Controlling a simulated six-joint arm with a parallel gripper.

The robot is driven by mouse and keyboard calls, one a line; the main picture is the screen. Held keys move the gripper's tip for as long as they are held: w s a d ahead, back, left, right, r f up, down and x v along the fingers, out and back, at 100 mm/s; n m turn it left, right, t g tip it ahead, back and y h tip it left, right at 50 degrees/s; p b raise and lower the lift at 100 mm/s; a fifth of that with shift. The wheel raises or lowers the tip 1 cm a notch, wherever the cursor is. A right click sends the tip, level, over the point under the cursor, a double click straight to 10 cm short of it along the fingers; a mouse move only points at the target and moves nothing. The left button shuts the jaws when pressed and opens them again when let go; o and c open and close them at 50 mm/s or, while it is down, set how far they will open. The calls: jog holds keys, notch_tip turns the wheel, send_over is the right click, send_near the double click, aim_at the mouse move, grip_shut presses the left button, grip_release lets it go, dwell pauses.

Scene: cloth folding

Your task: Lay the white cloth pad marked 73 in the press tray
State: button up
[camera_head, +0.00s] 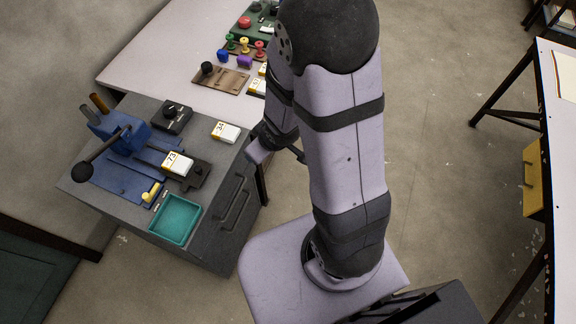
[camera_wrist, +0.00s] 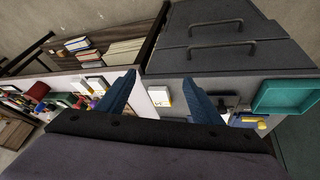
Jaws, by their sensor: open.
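The white pad marked 73 (camera_head: 178,163) lies on a dark flat piece beside the blue press (camera_head: 125,140) on the grey cabinet top. Another white pad (camera_head: 226,132), with a number that looks like 34, lies nearer the cabinet's far right corner. My gripper (camera_wrist: 159,77) is open and empty. In the wrist view a white pad (camera_wrist: 159,97) shows between the fingers, apart from them. In the head view my gripper is partly hidden by my arm, right of the cabinet top. Which part is the press tray is not clear.
A teal tray (camera_head: 195,230) sits at the cabinet's near edge. A black device with a knob (camera_head: 173,117) stands behind the pads. The press's lever with a black ball (camera_head: 82,172) juts left. A pale table (camera_head: 150,60) behind holds stamps and another white pad (camera_head: 257,86).

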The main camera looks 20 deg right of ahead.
jog(key=s+d+r+m+g, duration=0.1)
jog(key=s+r+m+g, duration=0.1)
jog(key=s+r, duration=0.2)
jog(key=s+d+r+m+g, duration=0.1)
jog(key=s+r+m+g, duration=0.2)
jog(key=s, duration=0.6)
jog(key=shift+r+h, duration=0.4)
jog(key=shift+r, duration=0.4)
